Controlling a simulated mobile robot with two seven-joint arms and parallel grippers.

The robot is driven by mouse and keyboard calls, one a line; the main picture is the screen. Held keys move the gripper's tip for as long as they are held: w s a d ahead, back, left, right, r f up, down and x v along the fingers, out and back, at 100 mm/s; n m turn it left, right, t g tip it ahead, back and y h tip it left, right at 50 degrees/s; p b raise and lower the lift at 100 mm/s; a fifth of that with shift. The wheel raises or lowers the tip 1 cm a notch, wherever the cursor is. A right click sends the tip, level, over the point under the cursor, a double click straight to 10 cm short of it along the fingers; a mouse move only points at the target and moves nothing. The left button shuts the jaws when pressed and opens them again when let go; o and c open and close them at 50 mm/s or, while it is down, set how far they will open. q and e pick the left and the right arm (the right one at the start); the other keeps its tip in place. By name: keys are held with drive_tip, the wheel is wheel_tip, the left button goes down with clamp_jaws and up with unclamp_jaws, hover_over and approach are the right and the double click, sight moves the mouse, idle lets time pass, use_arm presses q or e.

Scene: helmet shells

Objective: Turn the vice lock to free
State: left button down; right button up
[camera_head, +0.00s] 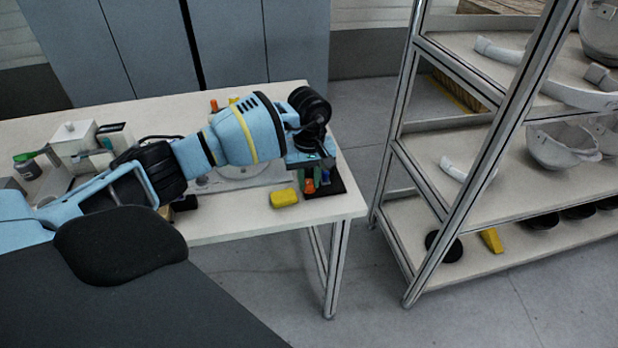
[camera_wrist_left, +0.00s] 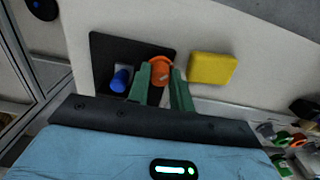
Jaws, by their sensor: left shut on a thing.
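A black base plate (camera_head: 338,187) lies at the right end of the table. It shows in the left wrist view (camera_wrist_left: 104,48) with a round orange part (camera_wrist_left: 159,68) on it, which looks like the vice lock. A blue cylindrical part (camera_wrist_left: 120,79) sits beside the orange one. My left gripper (camera_head: 305,178) reaches down over the plate. In the left wrist view its green fingers (camera_wrist_left: 160,88) stand on either side of the orange part, shut on it. The fingers hide part of it, and its turn position cannot be told. My right gripper is not in view.
A yellow block (camera_head: 284,198) lies on the table just left of the plate, and shows in the left wrist view (camera_wrist_left: 211,68). The table (camera_head: 230,228) has bare room along its front edge. A metal rack (camera_head: 455,215) with helmet shells stands to the right.

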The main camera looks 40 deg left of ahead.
use_arm(q)
drive_tip(key=shift+n, duration=0.3)
drive_tip(key=n, duration=0.3)
drive_tip(key=shift+r+n+p, duration=0.1)
drive_tip(key=shift+n+p, duration=0.2)
drive_tip(key=shift+p, duration=0.1)
drive_tip(key=n+p, duration=0.1)
drive_tip(key=n, duration=0.3)
drive_tip(key=shift+n, duration=0.3)
drive_tip(key=n+p, duration=0.1)
drive_tip(key=n, duration=0.4)
drive_tip(key=shift+p, duration=0.3)
drive_tip(key=shift+n+p, duration=0.5)
drive_tip(key=shift+n, duration=1.5)
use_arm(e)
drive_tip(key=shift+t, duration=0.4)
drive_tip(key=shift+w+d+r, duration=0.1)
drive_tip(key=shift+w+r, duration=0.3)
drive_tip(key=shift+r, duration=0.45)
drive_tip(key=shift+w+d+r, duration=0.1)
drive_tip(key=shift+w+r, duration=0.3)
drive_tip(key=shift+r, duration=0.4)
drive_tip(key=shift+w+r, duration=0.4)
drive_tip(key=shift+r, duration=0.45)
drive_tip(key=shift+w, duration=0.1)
use_arm(q)
drive_tip(key=c, duration=1.5)
unclamp_jaws()
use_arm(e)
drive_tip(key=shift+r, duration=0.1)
